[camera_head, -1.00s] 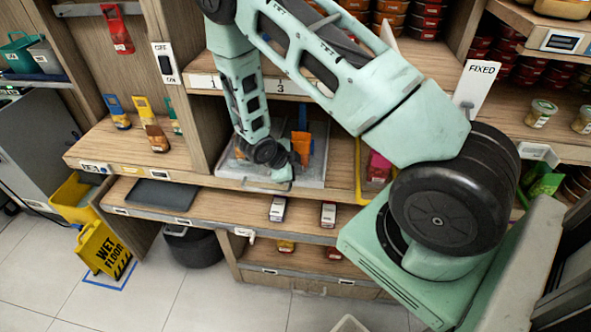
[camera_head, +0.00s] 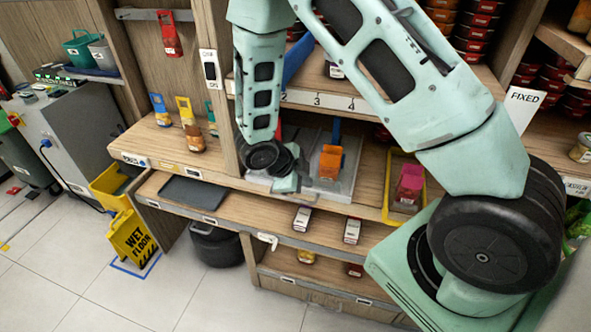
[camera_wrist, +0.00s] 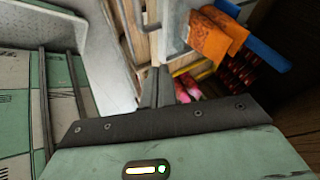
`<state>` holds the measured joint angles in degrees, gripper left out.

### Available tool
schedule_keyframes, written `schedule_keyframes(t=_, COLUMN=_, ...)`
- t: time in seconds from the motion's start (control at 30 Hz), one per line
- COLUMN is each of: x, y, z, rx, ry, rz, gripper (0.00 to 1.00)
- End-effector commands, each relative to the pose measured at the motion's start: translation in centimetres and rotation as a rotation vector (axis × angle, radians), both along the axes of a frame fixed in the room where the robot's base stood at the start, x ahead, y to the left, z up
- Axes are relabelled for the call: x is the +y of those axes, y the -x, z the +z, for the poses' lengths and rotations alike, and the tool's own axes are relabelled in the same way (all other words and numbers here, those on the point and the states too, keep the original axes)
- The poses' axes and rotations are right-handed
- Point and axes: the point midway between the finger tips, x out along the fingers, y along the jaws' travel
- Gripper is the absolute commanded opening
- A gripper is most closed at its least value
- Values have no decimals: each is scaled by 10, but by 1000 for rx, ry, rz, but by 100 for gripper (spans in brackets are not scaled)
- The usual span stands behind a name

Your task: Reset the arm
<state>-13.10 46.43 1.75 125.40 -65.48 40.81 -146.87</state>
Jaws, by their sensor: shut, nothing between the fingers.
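My arm reaches from the right across the head view and bends down toward the shelf. My gripper is at its lower end, hanging by the front of the grey slab (camera_head: 345,178) on the middle shelf. In the wrist view my gripper (camera_wrist: 156,72) shows its dark fingers together with nothing between them. An orange item (camera_head: 331,162) stands on the slab, right of the gripper and apart from it. It also shows in the wrist view (camera_wrist: 208,38). The fingertips are partly hidden by the wrist in the head view.
A dark tray (camera_head: 193,194) and small boxes (camera_head: 302,218) lie on the lower shelf. A yellow wet-floor sign (camera_head: 131,236) stands at left. The floor in front is clear.

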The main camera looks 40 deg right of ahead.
Motion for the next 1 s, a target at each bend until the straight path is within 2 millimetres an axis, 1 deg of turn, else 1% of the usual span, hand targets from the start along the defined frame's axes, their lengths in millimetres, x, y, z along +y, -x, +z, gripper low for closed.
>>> schedule_keyframes(t=0.23, x=2, y=0, z=3, rx=-6, ry=-2, rz=-7, gripper=0)
schedule_keyframes(t=0.27, x=3, y=1, z=4, rx=-15, ry=-5, rz=-19, gripper=0)
schedule_keyframes(t=0.37, x=14, y=5, z=13, rx=-90, ry=-28, rz=-129, gripper=0)
schedule_keyframes(t=0.47, x=34, y=15, z=31, rx=-230, ry=-71, rz=-351, gripper=0)
schedule_keyframes(t=0.57, x=61, y=31, z=52, rx=-396, ry=-125, rz=-651, gripper=0)
schedule_keyframes(t=0.6, x=71, y=39, z=61, rx=-458, ry=-144, rz=-778, gripper=0)
schedule_keyframes(t=0.67, x=86, y=50, z=73, rx=-547, ry=-171, rz=-970, gripper=0)
schedule_keyframes(t=0.8, x=120, y=80, z=100, rx=-719, ry=-215, rz=-1424, gripper=0)
schedule_keyframes(t=0.87, x=133, y=94, z=111, rx=-779, ry=-224, rz=-1620, gripper=0)
schedule_keyframes(t=1.0, x=161, y=129, z=134, rx=-885, ry=-209, rz=-2088, gripper=0)
